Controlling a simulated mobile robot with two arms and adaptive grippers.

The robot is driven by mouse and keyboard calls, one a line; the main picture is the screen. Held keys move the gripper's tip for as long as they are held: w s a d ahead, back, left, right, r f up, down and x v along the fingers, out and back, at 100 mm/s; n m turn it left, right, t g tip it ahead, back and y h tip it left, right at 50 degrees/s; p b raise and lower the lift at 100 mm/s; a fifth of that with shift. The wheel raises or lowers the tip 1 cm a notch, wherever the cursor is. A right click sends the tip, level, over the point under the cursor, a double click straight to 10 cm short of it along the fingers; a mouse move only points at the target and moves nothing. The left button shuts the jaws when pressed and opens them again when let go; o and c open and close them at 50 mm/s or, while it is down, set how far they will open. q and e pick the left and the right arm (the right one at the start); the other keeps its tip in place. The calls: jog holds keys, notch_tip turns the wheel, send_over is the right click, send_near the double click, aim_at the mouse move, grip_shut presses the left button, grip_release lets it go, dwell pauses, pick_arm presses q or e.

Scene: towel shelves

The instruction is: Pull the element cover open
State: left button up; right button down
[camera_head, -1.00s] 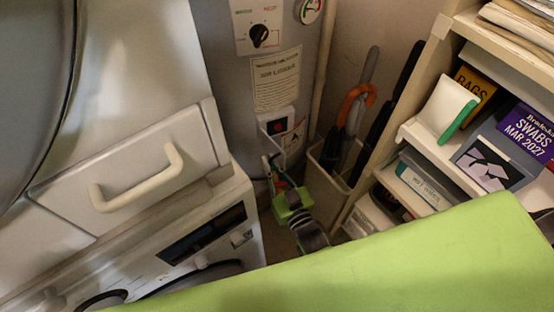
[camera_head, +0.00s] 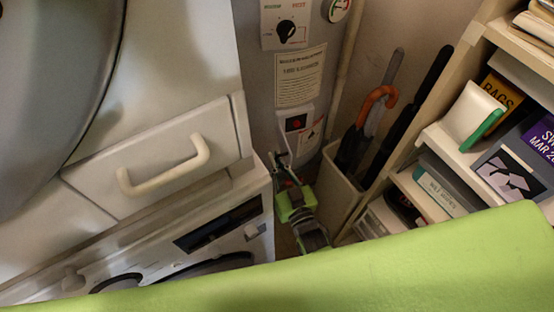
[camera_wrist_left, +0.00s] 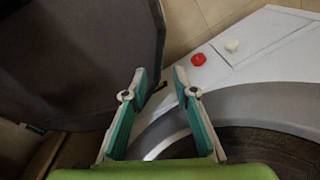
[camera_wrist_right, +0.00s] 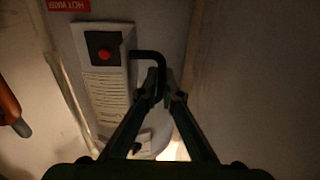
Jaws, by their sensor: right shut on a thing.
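The element cover (camera_head: 297,123) is a pale panel low on the grey water heater, with a dark window and a red button. In the right wrist view the cover (camera_wrist_right: 106,88) stands upright, with a black hooked handle (camera_wrist_right: 150,58) at its right side. My right gripper (camera_head: 280,160) is shut on this handle, and its fingertips (camera_wrist_right: 166,90) meet around the handle's lower end. Whether the cover stands ajar is hard to tell. My left gripper (camera_wrist_left: 159,75) is open and empty in the left wrist view, over a white machine, and is not in the head view.
A white appliance with a drawer handle (camera_head: 165,165) stands to the left. A bin (camera_head: 335,190) with umbrellas and a shelf unit (camera_head: 445,145) with boxes stand close on the right. A lime-green surface (camera_head: 400,265) fills the foreground. The gap around my right arm is narrow.

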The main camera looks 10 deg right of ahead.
jog(key=c, duration=2.5)
grip_release()
jog(key=shift+c, duration=0.2)
jog(key=shift+s, duration=0.15)
jog(key=s+d, duration=0.1)
jog(key=s, duration=1)
jog(key=shift+s+d, duration=0.35)
jog(key=shift+d, duration=0.05)
